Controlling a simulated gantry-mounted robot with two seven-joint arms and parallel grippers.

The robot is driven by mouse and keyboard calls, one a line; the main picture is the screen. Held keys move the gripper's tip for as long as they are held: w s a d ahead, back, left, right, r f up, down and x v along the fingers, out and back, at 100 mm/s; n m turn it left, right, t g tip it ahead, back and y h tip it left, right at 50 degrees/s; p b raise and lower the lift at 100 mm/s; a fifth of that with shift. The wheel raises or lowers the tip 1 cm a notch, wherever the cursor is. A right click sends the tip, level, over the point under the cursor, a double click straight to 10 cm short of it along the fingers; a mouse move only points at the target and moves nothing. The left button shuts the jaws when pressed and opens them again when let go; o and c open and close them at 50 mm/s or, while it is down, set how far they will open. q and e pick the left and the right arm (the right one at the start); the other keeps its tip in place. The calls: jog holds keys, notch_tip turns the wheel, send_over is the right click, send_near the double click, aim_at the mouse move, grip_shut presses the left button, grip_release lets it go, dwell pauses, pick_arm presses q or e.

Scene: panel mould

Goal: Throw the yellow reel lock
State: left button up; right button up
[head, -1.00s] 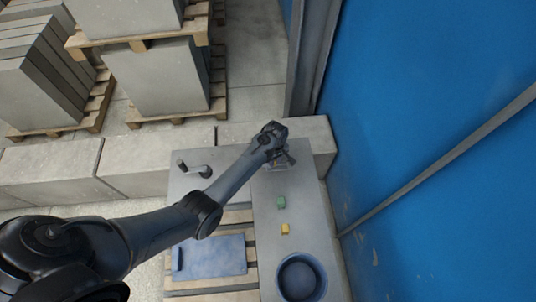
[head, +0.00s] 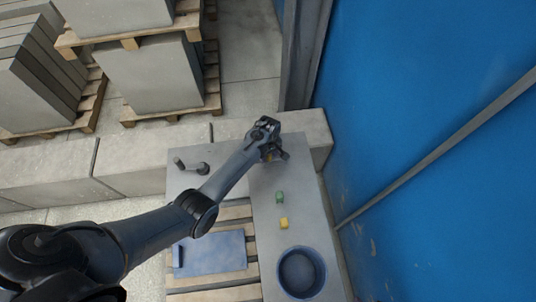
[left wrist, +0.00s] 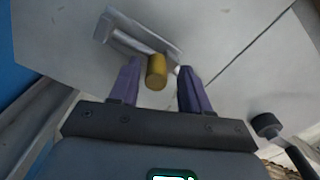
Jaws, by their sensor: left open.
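The yellow reel lock (left wrist: 156,72) is a short yellow knob in front of a grey metal bracket (left wrist: 140,38) on a grey panel, seen in the left wrist view. My left gripper (left wrist: 158,66) is open, with one finger on each side of the knob and gaps showing between. In the head view, my left gripper (head: 274,154) is over the far end of the grey bench, and mostly hides the lock. My right gripper is not in view.
A blue plate (head: 210,255) lies on slats. A blue wall (head: 430,120) bounds the right.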

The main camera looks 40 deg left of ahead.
pick_arm(q)
notch_tip(320, 180, up, 11)
jog(key=shift+f+p, duration=0.2)
jog(key=shift+p, duration=0.2)
dwell(0.6)
